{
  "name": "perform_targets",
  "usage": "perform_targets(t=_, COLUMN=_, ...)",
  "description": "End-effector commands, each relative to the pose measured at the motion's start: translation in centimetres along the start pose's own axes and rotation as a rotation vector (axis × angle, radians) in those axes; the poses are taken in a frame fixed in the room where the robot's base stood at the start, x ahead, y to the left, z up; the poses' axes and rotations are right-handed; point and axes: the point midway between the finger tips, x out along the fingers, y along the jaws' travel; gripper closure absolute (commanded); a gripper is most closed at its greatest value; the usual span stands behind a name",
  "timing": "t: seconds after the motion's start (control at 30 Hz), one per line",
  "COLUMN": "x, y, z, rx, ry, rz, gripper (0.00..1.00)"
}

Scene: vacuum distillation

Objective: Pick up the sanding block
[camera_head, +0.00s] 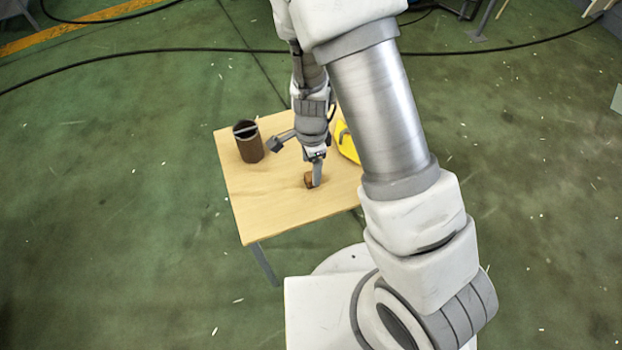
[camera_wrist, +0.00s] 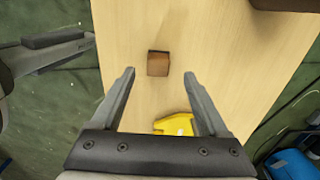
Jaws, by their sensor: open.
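The sanding block is a small brown block (camera_wrist: 158,63) lying on the light wooden table, seen in the wrist view just beyond my fingertips and roughly centred between them. In the head view the block (camera_head: 308,180) is partly hidden behind my gripper (camera_head: 316,183), which points down close to it. In the wrist view my gripper (camera_wrist: 159,75) is open, with its two fingers apart and nothing between them. I cannot tell the exact height of the fingertips above the table.
The wooden table (camera_head: 265,205) also bears a dark brown cylindrical container (camera_head: 249,146) at its left and a yellow object (camera_head: 347,143), partly hidden by my arm. The yellow object also shows in the wrist view (camera_wrist: 174,125). A black cable (camera_head: 130,54) runs across the green floor.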

Motion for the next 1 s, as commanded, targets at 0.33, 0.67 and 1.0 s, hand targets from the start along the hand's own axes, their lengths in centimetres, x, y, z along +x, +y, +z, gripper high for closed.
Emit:
perform_targets(t=0.33, x=4.7, y=0.3, z=-0.2, rx=0.0, ry=-0.001, rz=0.002, gripper=0.22)
perform_targets(t=0.67, x=4.6, y=0.3, z=-0.2, rx=0.0, ry=0.0, rz=0.001, gripper=0.44)
perform_targets(t=1.0, x=4.6, y=0.3, z=-0.2, rx=0.0, ry=0.0, rz=0.001, gripper=1.0)
